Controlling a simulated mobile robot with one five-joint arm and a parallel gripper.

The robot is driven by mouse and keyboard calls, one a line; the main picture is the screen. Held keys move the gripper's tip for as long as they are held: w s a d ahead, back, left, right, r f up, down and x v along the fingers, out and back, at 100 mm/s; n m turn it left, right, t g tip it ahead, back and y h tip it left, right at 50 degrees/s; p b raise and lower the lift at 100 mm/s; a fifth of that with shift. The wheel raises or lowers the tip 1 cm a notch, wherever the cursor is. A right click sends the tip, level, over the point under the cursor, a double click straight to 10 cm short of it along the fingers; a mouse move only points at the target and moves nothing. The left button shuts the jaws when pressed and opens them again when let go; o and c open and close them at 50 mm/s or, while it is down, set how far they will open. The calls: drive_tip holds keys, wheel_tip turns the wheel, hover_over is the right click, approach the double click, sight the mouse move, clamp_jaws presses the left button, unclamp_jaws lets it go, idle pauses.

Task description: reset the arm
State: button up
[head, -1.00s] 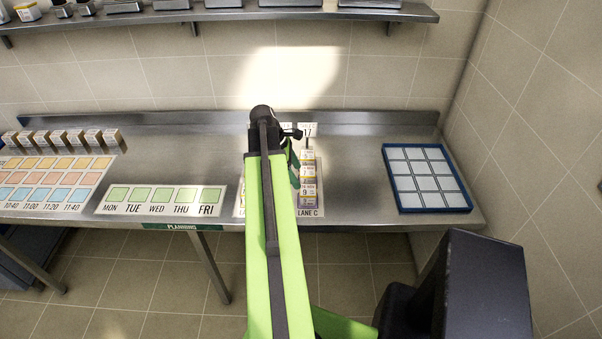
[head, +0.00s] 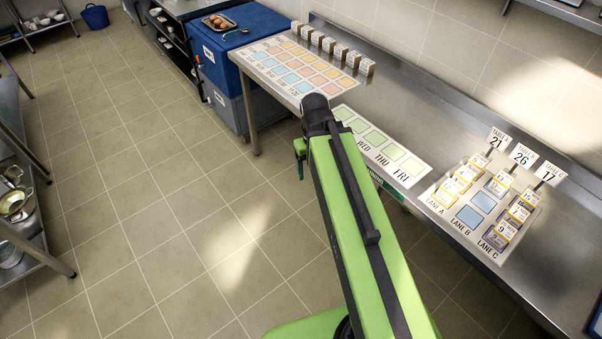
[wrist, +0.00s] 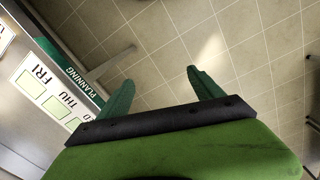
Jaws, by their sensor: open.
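My gripper shows in the wrist view (wrist: 162,96) with its two green fingers spread apart and nothing between them. Floor tiles show beyond the fingers. In the head view my green arm stretches up the middle of the picture. The gripper (head: 300,150) hangs at its far end beside the dark wrist, mostly hidden there, over the floor in front of the steel table (head: 455,160).
The table carries a weekday board (head: 410,181), a lane board (head: 440,213) with small boxes and number signs, and a coloured time grid (head: 275,45). A blue chest (head: 255,25) holds a tray. A shelf rack (head: 22,262) stands left. The middle floor is clear.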

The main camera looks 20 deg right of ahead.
drive_tip(key=a, duration=0.7)
drive_tip(key=shift+m, duration=0.3)
drive_tip(key=shift+s+f+b, duration=0.1)
drive_tip(key=shift+f+b, duration=0.4)
